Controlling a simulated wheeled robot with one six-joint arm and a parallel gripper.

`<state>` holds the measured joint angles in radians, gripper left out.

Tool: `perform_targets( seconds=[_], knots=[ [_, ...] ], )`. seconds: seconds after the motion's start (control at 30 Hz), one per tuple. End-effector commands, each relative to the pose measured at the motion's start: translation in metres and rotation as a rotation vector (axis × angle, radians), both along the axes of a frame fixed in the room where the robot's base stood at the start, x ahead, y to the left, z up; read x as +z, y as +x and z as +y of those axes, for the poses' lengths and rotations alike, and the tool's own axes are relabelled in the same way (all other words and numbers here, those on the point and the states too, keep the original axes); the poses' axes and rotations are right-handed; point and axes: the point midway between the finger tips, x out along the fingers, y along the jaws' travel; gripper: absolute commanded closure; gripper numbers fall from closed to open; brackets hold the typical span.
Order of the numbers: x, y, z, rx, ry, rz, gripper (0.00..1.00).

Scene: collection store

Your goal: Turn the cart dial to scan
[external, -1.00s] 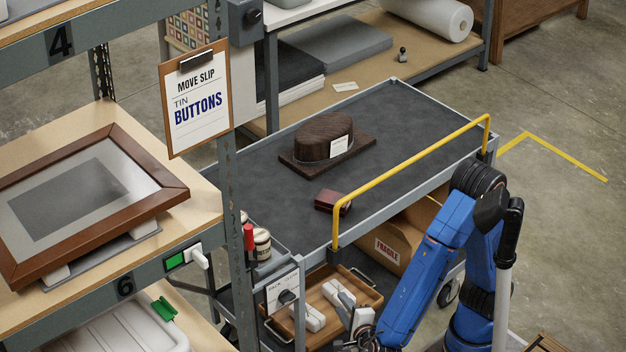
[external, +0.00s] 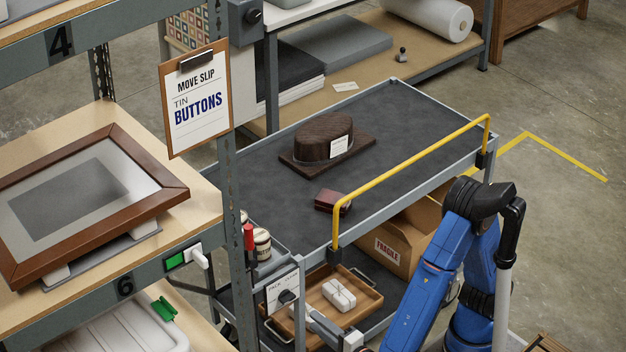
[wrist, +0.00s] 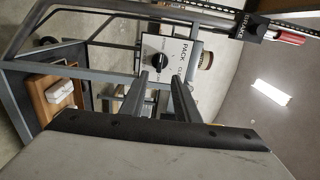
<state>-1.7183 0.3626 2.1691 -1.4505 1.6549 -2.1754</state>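The cart dial is a black round knob (wrist: 158,60) on a pale panel (wrist: 180,66) lettered "PACK" at the cart's near end. In the external view the knob (external: 286,297) faces my arm, and its panel (external: 273,291) is partly hidden by a post. I cannot read "scan" or be sure where the pointer aims. My gripper (wrist: 158,78) is open and empty, its two fingers apart just short of the knob, one either side of its line in the wrist view. In the external view my gripper (external: 312,318) is right of and below the dial.
A yellow rail (external: 410,180) edges the cart's top, which holds a dark wooden block (external: 325,137) and a small red box (external: 327,200). Below, a wooden tray (external: 367,305) holds a white tied packet (external: 339,294). A shelf post (external: 231,215) stands left of the dial.

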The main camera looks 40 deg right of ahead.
Motion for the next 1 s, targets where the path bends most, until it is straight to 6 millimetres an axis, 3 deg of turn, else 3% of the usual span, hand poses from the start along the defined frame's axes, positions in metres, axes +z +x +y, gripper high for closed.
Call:
perform_targets(
  seconds=[0.3, 0.53, 0.73, 1.0],
  knots=[
    [0.0, 0.056, -0.001, -0.005, 0.0, 0.001, 0.71],
    [0.0, 0.087, -0.001, -0.003, 0.0, 0.0, 0.71],
    [0.0, 0.101, -0.001, -0.002, 0.0, 0.0, 0.71],
    [0.0, 0.103, -0.001, -0.001, 0.0, 0.0, 0.71]
  ],
)
